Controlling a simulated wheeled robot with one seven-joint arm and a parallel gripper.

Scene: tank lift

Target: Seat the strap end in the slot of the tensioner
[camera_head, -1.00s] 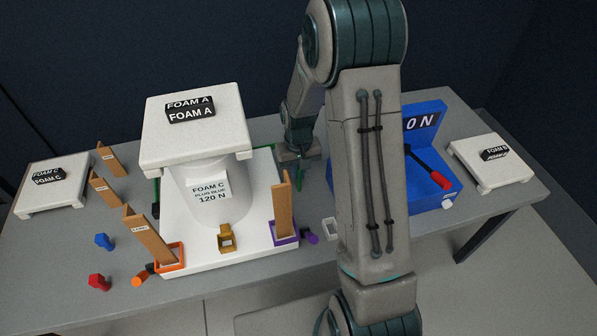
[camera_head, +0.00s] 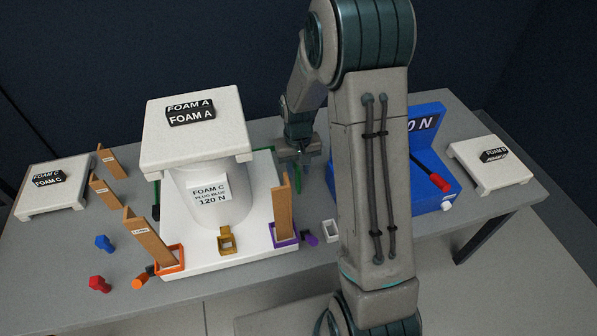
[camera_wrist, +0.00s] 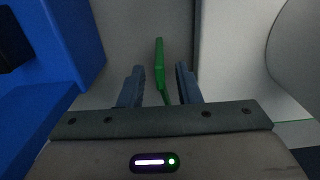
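A green upright strip, which looks like the strap end, shows in the wrist view (camera_wrist: 159,62), between the two fingers of my gripper (camera_wrist: 160,70) with a gap on each side. My gripper is open and points down. A blue unit (camera_head: 432,192) with a readout ending in "0 N" and a red-tipped black lever (camera_head: 438,181) looks like the tensioner. My arm hides its left part, and I cannot see its slot.
A white base (camera_head: 215,262) carries a white tank under a FOAM A block (camera_head: 195,145). Brown wedges (camera_head: 150,240), an orange socket (camera_head: 170,262) and a purple socket (camera_head: 284,240) stand around it. FOAM C (camera_head: 50,190) and FOAM B (camera_head: 490,165) blocks lie at the sides.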

